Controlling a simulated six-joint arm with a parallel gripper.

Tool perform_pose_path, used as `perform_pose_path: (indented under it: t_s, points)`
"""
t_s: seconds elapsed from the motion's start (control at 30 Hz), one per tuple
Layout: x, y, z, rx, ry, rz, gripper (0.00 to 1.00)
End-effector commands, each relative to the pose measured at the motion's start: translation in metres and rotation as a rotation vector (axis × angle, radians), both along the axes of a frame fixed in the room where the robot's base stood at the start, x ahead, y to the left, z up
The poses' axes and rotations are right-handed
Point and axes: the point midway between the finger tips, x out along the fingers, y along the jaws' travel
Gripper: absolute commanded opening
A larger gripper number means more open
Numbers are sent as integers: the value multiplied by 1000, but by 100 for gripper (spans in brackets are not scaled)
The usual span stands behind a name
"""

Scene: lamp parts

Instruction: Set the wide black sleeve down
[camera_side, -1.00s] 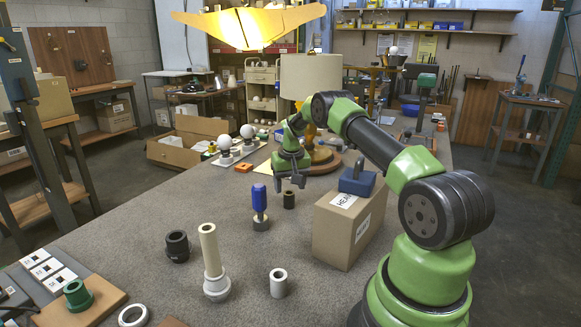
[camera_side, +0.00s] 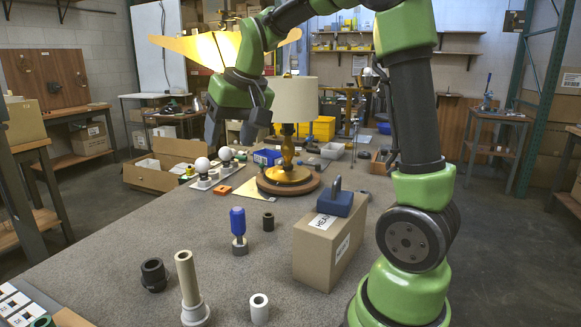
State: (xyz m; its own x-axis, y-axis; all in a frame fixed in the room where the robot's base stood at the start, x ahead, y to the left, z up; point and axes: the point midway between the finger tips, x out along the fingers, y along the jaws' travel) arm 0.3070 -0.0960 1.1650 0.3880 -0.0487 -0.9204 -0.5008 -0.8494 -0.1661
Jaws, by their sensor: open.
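The wide black sleeve (camera_side: 154,276) stands on the grey table at the front left, with its round opening facing up. It is apart from my gripper. My gripper (camera_side: 229,138) is open and empty, raised high above the table and well behind the sleeve in the picture. Its fingers point down, with nothing between them. A smaller, narrower black sleeve (camera_side: 268,221) stands farther back, right of a blue-handled tool (camera_side: 238,230).
A tall cream tube on a white flanged base (camera_side: 190,290) stands close right of the wide sleeve. A white sleeve (camera_side: 259,309) stands nearer the front. A cardboard box (camera_side: 328,252) carries a blue handled weight (camera_side: 336,203). A lamp (camera_side: 290,160) stands behind.

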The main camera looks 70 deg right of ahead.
Motion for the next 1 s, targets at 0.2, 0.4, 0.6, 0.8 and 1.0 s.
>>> perform_pose_path:
  t_s: [0.2, 0.4, 0.6, 0.8, 1.0]
  points:
    - [-81, 80, 25, 42, -133, 123, 60]
    - [-141, 114, 13, 90, -213, 203, 60]
    - [-163, 123, 3, 113, -243, 232, 60]
    - [-164, 124, 2, 115, -241, 233, 60]
    - [-164, 123, 2, 114, -241, 232, 60]
